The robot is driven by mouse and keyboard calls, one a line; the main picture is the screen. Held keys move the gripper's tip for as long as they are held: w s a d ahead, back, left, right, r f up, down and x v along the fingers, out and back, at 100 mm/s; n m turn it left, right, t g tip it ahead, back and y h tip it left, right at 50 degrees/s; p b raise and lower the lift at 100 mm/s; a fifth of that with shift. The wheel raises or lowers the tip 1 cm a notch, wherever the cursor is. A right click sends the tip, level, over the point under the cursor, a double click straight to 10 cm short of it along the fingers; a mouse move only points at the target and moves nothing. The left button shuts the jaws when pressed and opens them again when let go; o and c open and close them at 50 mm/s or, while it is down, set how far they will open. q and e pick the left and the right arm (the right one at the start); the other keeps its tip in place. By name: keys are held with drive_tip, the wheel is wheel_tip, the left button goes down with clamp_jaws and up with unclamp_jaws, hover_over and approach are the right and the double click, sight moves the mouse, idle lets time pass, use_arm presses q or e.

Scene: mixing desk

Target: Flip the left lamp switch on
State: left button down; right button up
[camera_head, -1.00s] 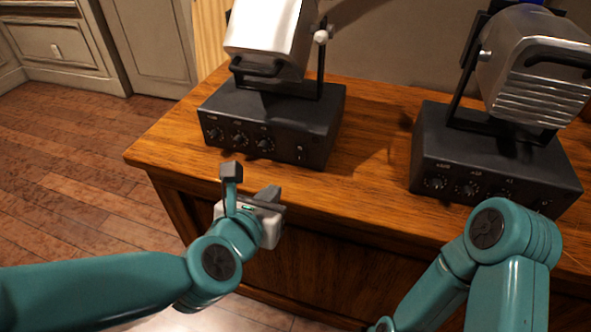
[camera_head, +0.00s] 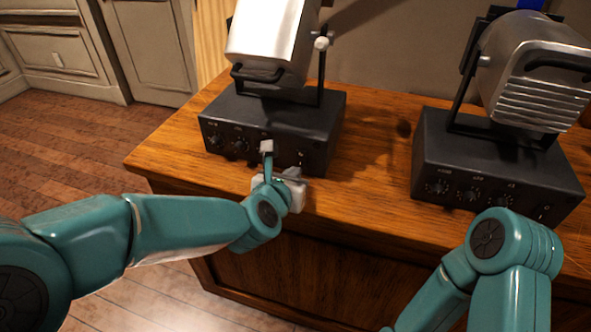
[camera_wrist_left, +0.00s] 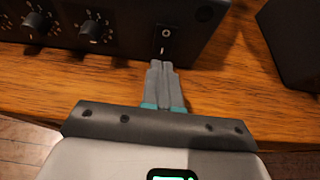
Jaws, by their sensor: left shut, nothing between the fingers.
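The left lamp (camera_head: 270,45) stands on its black base box (camera_head: 320,115) at the back left of the desk. Dials line the box's front. In the left wrist view the lamp switch (camera_wrist_left: 166,40) is a small rocker at the right end of the front panel. My left gripper (camera_wrist_left: 162,64) is shut and empty, its fingertips pointing at the panel just below the switch. I cannot tell whether they touch it. In the head view the left gripper (camera_head: 280,162) is in front of the box. My right arm shows at the lower right, but its gripper is out of view.
A second lamp (camera_head: 535,75) on a black box (camera_head: 490,150) stands to the right on the wooden desk (camera_head: 375,185). Bare desk lies between the two boxes. The desk's front edge runs under my left gripper.

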sight(301, 159)
use_arm(q)
drive_tip(key=shift+w+d+f, duration=0.1)
drive_tip(key=shift+w+d, duration=0.05)
drive_tip(key=shift+w, duration=0.35)
drive_tip(key=shift+w+d, duration=0.15)
drive_tip(key=shift+w, duration=0.3)
drive_tip(key=f+b, duration=0.1)
drive_tip(key=b, duration=0.1)
drive_tip(key=shift+w+b, duration=0.1)
drive_tip(key=shift+b, duration=0.3)
drive_tip(key=shift+r+p, duration=0.45)
drive_tip(key=shift+r, duration=0.15)
